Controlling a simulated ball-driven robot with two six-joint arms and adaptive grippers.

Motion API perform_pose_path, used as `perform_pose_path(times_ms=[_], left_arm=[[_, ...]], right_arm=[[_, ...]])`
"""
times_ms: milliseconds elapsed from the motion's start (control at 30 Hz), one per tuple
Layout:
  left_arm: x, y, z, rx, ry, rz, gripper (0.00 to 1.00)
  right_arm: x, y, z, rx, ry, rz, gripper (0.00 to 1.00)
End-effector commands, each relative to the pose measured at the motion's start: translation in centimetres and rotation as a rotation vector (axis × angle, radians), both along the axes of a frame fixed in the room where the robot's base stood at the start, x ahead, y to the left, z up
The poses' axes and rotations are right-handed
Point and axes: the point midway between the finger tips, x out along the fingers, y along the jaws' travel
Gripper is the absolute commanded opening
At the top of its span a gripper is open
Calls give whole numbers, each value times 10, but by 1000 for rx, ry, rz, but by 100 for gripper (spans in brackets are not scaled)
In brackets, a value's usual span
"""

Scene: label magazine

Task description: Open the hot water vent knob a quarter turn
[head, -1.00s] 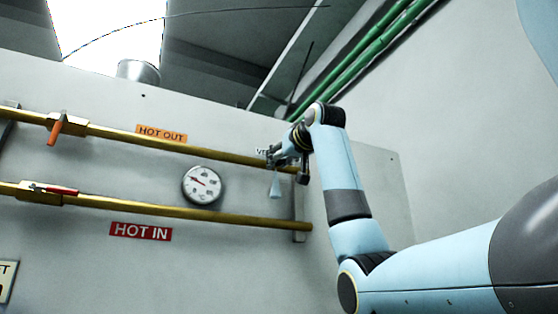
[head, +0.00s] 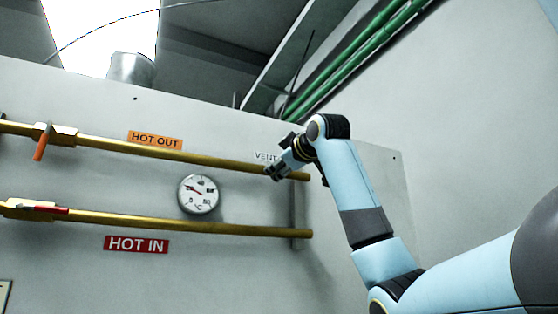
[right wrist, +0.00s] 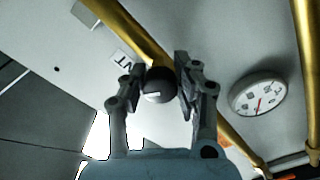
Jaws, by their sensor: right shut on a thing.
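The vent knob (right wrist: 158,88) is a dark round knob with a short white mark, at the end of a brass pipe in the right wrist view. My right gripper (right wrist: 161,78) has one finger on each side of it and is shut on it. In the head view my right gripper (head: 273,172) is at the upper pipe near its right end, just under the VENT label (head: 265,156), and hides the knob there. The label also shows partly in the right wrist view (right wrist: 122,60). My left gripper is not in view.
The upper brass pipe (head: 215,161) has an orange-handled valve (head: 41,142) and a HOT OUT label. The lower pipe (head: 180,223) has a red-handled valve (head: 45,208) and a HOT IN label. A round gauge (head: 198,194) sits between the pipes.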

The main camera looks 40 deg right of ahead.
Motion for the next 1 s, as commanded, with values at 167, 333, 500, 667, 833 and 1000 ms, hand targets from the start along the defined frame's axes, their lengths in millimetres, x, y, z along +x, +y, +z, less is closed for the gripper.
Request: perform_pose_path(times_ms=[167, 333, 500, 667, 833, 1000], left_arm=[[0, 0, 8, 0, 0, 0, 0], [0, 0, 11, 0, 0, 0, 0], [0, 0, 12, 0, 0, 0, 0], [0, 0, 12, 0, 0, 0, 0], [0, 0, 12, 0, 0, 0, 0], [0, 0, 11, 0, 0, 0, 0]], right_arm=[[0, 0, 1, -94, 28, 0, 0], [0, 0, 1, -149, 46, 0, 0], [0, 0, 0, -175, 56, 0, 0], [0, 0, 0, -181, 57, 0, 0], [0, 0, -1, -180, 58, 1, 0], [0, 0, -1, -180, 58, 1, 39]])
